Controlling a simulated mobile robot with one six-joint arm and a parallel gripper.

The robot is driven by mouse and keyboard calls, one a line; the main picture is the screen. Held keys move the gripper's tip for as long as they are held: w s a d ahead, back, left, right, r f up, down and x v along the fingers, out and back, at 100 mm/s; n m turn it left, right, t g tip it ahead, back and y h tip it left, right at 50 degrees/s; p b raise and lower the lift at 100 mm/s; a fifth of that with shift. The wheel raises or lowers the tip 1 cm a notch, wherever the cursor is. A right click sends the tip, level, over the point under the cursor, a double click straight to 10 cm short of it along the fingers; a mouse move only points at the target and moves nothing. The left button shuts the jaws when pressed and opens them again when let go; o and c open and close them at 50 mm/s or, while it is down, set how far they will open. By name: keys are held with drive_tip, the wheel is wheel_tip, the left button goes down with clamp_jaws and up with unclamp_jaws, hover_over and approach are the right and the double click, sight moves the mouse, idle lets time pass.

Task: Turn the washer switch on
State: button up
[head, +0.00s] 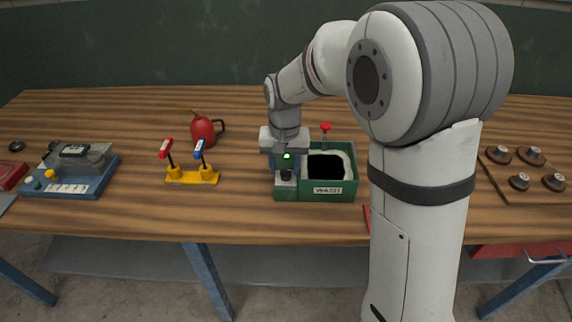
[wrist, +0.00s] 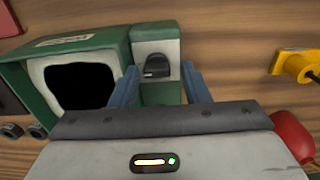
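The washer is a green open box (head: 354,182) with a "WASH" label, a white inner lining and a dark opening. A narrow green and grey switch housing (head: 285,194) is on its left side. The black washer switch (head: 286,177) sits on top near the front; it also shows in the wrist view (wrist: 157,66).
A red-knobbed lever (head: 326,128) rises behind the washer. Left are a yellow base (head: 192,178) with red and blue levers, a red oil can (head: 203,131) and a blue device (head: 68,180). Several round knobs (head: 532,156) lie right. The wooden table (head: 110,215) is clear in front.

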sight(285, 170)
drive_tip(key=shift+s+d, duration=0.1)
drive_tip(key=shift+d, duration=0.1)
drive_tip(key=shift+r+p, duration=0.55)
wheel_tip(285, 170, up, 7)
drive_tip(key=p, duration=0.5)
drive_tip(key=shift+a, duration=0.1)
drive_tip(key=shift+f, duration=0.1)
drive_tip(key=s+d+r+t, duration=0.1)
drive_tip(key=s+d+r, duration=0.1)
drive_tip(key=s+d, duration=0.5)
drive_tip(key=s+d+r+t, duration=0.1)
drive_tip(key=s+d+r, duration=0.2)
drive_tip(key=s+d, duration=0.4)
drive_tip(key=s, duration=0.6)
drive_tip(key=shift+d+t, duration=0.3)
drive_tip(key=shift+t, duration=0.1)
